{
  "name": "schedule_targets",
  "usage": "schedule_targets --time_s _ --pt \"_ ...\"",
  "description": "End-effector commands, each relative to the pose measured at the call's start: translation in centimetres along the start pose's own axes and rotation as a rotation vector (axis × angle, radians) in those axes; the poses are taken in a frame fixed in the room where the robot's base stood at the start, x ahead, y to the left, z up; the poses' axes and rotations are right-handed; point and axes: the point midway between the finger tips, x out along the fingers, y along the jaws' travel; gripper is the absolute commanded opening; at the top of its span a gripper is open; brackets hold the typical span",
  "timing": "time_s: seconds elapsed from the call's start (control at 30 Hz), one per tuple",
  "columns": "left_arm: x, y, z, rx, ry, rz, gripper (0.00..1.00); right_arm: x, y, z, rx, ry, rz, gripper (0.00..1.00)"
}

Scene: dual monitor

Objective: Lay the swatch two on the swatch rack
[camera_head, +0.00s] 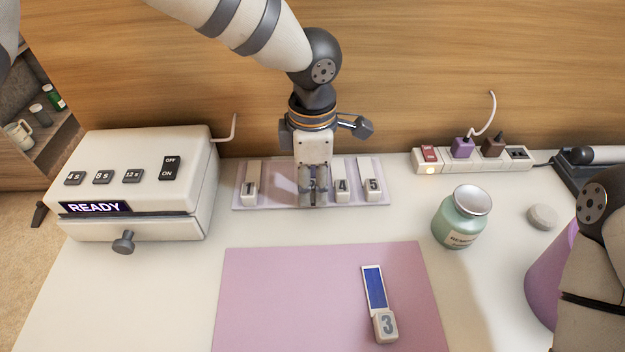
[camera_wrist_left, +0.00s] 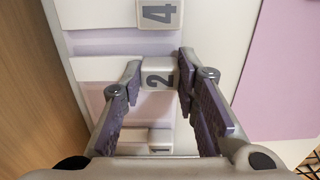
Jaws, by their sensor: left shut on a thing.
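Swatch two (camera_wrist_left: 160,76) shows its numbered block between the fingertips in the left wrist view. My left gripper (camera_head: 313,194) is shut on this block, over the middle of the swatch rack (camera_head: 270,205). In the head view the fingers largely hide swatch two. The rack is a flat pale lavender tray, also visible in the wrist view (camera_wrist_left: 100,46). Swatch two lies in line between swatch one (camera_head: 249,191) and swatch four (camera_head: 342,190). I cannot tell whether it touches the rack. My right gripper is out of view.
Swatch five (camera_head: 374,190) is at the rack's right end. Swatch three (camera_head: 380,306) lies on the pink mat (camera_head: 285,300). A white box reading READY (camera_head: 130,190) stands left. A green jar (camera_head: 462,218) and a power strip (camera_head: 470,160) are right. The mat's left side is clear.

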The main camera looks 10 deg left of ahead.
Motion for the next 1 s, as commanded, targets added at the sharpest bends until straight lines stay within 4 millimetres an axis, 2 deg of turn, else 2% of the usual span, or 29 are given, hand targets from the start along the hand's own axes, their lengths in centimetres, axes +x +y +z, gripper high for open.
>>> schedule_targets --time_s 0.1,0.13,0.2,0.23,0.53,0.8,1.0 --pt "0.4 0.0 0.0 -0.001 0.000 -0.002 0.12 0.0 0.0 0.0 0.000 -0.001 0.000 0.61" --pt "0.4 0.0 0.0 -0.001 0.000 -0.001 0.31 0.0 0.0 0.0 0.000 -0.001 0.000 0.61" --pt "0.3 0.0 0.0 -0.001 0.000 -0.001 0.46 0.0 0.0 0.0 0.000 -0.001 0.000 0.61" --pt "0.3 0.0 0.0 -0.001 0.000 -0.001 0.48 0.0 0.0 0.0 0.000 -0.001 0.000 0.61" --pt "0.0 0.0 0.0 0.000 0.000 0.001 0.48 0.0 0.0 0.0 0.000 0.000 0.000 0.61" --pt "-5.6 0.1 0.1 -0.002 -0.004 0.004 0.48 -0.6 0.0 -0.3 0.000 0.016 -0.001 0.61" --pt "-7.5 0.0 0.0 -0.002 -0.001 -0.001 0.48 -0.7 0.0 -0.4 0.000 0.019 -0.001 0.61"
